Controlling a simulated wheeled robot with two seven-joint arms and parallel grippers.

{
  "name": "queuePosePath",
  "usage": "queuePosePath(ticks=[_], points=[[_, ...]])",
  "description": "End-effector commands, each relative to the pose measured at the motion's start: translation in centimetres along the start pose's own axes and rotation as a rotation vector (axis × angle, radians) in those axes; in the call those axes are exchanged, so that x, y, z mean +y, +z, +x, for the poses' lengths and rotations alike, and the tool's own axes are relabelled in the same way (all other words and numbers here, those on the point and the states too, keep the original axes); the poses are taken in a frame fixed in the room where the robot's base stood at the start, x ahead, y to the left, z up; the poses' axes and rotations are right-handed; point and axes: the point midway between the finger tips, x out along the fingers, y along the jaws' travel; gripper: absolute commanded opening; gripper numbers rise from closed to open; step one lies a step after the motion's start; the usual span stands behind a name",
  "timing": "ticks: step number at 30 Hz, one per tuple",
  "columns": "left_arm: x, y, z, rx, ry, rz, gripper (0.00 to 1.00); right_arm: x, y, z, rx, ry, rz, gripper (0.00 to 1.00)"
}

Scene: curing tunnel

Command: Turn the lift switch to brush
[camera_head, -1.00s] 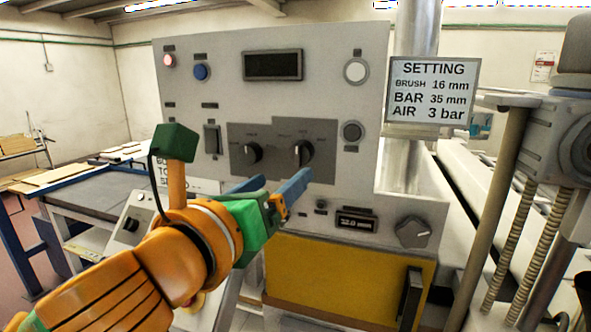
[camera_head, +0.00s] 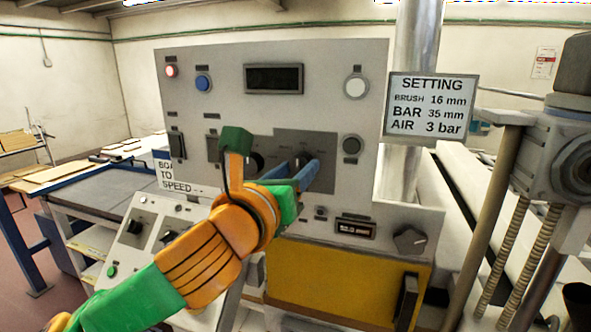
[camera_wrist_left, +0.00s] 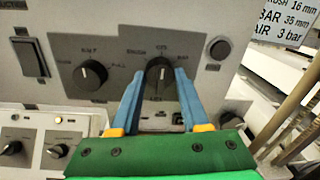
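The lift switch, a black rotary knob, is on the dark plate of the grey panel. In the left wrist view the knob (camera_wrist_left: 160,73) has BRUSH to its upper left, OFF above and BAR to its right; its pointer looks turned up, near OFF. My left gripper (camera_wrist_left: 158,78) is open, with one blue finger on each side of the knob; whether they touch it I cannot tell. In the head view the left gripper (camera_head: 300,170) is at the plate and its fingers partly hide the knob (camera_head: 304,158). My right gripper is not in view.
A second black knob (camera_wrist_left: 90,75) sits left of the switch, with a rocker switch (camera_wrist_left: 30,57) beyond it. A round button (camera_wrist_left: 220,48) is at the right. A setting sign (camera_head: 432,104) stands right of the panel. A sloped control box (camera_head: 150,235) is below left.

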Motion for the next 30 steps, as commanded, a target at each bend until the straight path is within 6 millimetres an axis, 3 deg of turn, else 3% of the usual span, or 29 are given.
queuePosePath(ticks=[14, 30], points=[[0.0, -0.06, 0.02, -0.006, -0.001, -0.104, 0.0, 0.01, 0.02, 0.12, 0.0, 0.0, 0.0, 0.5], [-0.1, -0.2, 0.03, -0.032, -0.008, -0.585, 0.0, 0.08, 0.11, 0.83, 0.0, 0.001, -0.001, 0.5]])
